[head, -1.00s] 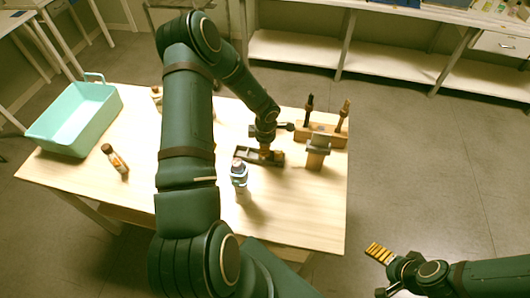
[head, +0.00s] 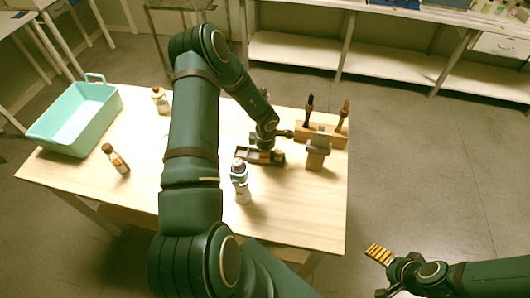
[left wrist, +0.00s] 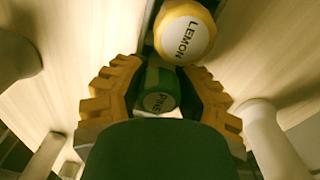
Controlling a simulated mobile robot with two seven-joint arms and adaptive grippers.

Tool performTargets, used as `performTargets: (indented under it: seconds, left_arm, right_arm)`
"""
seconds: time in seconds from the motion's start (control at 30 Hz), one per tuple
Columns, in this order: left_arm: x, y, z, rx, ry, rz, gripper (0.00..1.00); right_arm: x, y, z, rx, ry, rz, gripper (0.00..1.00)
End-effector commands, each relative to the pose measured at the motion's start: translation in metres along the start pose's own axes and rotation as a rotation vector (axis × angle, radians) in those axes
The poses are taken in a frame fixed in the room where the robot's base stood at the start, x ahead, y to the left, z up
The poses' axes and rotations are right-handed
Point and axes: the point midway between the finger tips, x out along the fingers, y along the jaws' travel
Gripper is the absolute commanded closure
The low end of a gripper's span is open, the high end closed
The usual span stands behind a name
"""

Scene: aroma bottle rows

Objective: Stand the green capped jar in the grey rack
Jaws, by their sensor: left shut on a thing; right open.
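In the left wrist view my left gripper (left wrist: 158,92) is shut on the green capped jar (left wrist: 160,78), whose round cap end reads PINE. A jar marked LEMON (left wrist: 185,32), with a pale top and yellow rim, is just beyond it. My left wrist is over the rack there and the green jar cannot be made out. My right gripper (head: 380,254) is open and empty, off the table at the lower right.
Two brown-capped bottles (head: 116,159) (head: 160,101) and a turquoise basket (head: 78,122) are at the left.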

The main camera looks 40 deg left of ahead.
Motion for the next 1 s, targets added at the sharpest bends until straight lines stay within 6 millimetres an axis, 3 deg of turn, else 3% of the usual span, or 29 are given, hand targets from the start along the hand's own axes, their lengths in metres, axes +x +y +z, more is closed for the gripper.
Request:
performTargets:
  seconds: [0.03, 0.1, 0.5, 0.67, 1.0]
  left_arm:
    - [0.007, -0.005, -0.001, 0.000, 0.001, -0.011, 0.65]
    - [0.007, -0.005, -0.001, 0.001, 0.001, -0.012, 0.40]
    - [0.001, -0.005, -0.001, -0.001, 0.002, -0.013, 0.40]
    - [-0.026, -0.004, -0.002, -0.002, 0.001, -0.010, 0.40]
    - [-0.099, -0.002, -0.001, -0.001, 0.000, -0.006, 0.40]
  right_arm:
    - [0.001, 0.001, 0.000, 0.000, 0.000, 0.000, 0.15]
    - [0.001, 0.001, 0.000, 0.000, 0.000, 0.000, 0.15]
    - [0.001, 0.001, 0.000, 0.000, 0.000, 0.000, 0.15]
    - [-0.002, -0.001, 0.000, 0.000, 0.000, 0.000, 0.15]
    - [-0.013, -0.005, -0.002, -0.002, -0.001, -0.001, 0.15]
